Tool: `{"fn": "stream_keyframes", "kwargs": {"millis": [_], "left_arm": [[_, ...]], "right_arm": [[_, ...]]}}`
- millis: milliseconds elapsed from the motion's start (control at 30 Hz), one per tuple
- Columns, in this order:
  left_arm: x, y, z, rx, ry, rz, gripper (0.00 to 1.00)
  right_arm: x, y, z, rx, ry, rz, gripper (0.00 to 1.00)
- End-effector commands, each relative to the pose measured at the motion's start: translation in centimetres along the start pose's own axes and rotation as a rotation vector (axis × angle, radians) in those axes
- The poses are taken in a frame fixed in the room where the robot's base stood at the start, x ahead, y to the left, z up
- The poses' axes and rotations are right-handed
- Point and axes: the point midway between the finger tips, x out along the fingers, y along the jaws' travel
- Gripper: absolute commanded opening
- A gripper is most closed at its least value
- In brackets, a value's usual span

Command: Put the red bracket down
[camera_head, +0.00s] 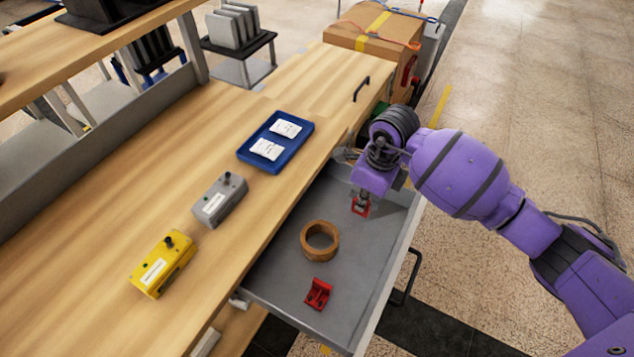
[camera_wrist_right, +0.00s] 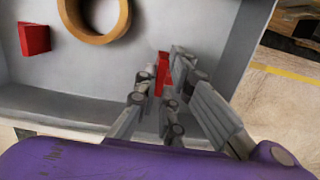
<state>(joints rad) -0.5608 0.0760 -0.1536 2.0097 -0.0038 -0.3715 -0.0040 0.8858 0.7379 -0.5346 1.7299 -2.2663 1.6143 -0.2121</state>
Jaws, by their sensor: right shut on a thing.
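My right gripper (camera_head: 361,197) is over the far end of the open grey drawer (camera_head: 275,277), pointing down. It is shut on a red bracket (camera_head: 360,210), which also shows between the fingertips in the right wrist view (camera_wrist_right: 162,70). I cannot tell whether this bracket touches the drawer floor. A second red bracket (camera_head: 318,294) lies in the near part of the drawer, and it shows at the upper left of the wrist view (camera_wrist_right: 34,39). My left gripper is not in view.
A brown ring (camera_head: 305,241) lies in the drawer between the two brackets. On the wooden bench (camera_head: 95,240) are a yellow box (camera_head: 163,265), a grey box (camera_head: 219,199) and a blue tray (camera_head: 245,152) with two white packets. Drawer floor around the ring is bare.

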Motion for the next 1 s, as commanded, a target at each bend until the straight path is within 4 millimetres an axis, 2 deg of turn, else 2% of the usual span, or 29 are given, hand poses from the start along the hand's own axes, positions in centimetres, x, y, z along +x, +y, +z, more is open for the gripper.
{"fn": "stream_keyframes", "kwargs": {"millis": [100, 300, 500, 867, 900, 1000], "left_arm": [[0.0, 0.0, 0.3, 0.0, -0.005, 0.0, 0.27], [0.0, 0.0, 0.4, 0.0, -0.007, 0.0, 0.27], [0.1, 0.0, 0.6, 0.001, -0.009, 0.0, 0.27], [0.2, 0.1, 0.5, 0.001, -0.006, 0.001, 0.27], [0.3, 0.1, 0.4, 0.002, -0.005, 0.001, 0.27], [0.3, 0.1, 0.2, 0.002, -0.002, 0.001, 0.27]], "right_arm": [[1.3, -1.0, -0.3, 0.002, -0.001, 0.002, 0.0], [2.3, -1.8, -0.6, 0.001, 0.0, 0.001, 0.0], [5.1, -1.8, -0.9, 0.0, 0.0, 0.003, 0.0], [5.6, -1.9, -1.0, -0.001, 0.0, 0.0, 0.0], [5.7, -1.8, -1.0, -0.001, 0.001, 0.001, 0.1], [5.6, -1.8, -1.0, -0.001, 0.001, 0.001, 0.23]]}}
